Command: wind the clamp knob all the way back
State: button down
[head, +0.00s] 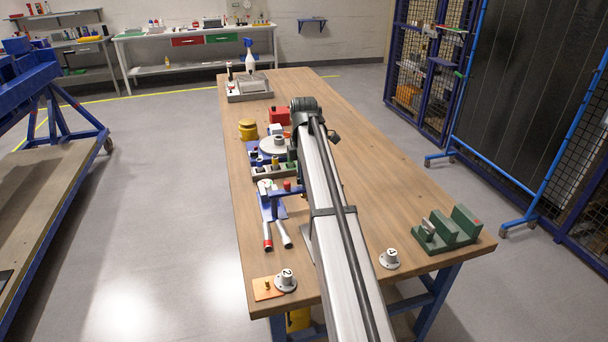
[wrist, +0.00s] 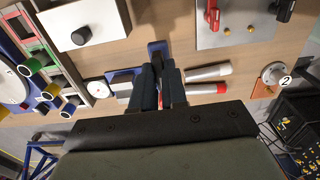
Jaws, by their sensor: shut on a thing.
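My gripper (wrist: 158,78) is in the middle of the wrist view, its two dark fingers shut close together over a blue clamp fixture (wrist: 157,47). The fixture also shows in the head view (head: 266,210), left of my arm. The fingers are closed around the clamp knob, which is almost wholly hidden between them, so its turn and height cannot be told. In the head view my arm covers much of this area.
A rack of coloured cylinders (wrist: 48,90) and a round disc (wrist: 10,86) lie to the left in the wrist view. A white box with a black knob (wrist: 95,22) and a grey plate with a red clamp (wrist: 238,35) lie above. A green block fixture (head: 452,232) stands on the right.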

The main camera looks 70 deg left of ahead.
jog(key=c, duration=1.2)
grip_release()
jog(key=shift+o, duration=0.2)
jog(key=shift+r, duration=0.15)
notch_tip(320, 180, up, 14)
jog(key=shift+f, duration=0.2)
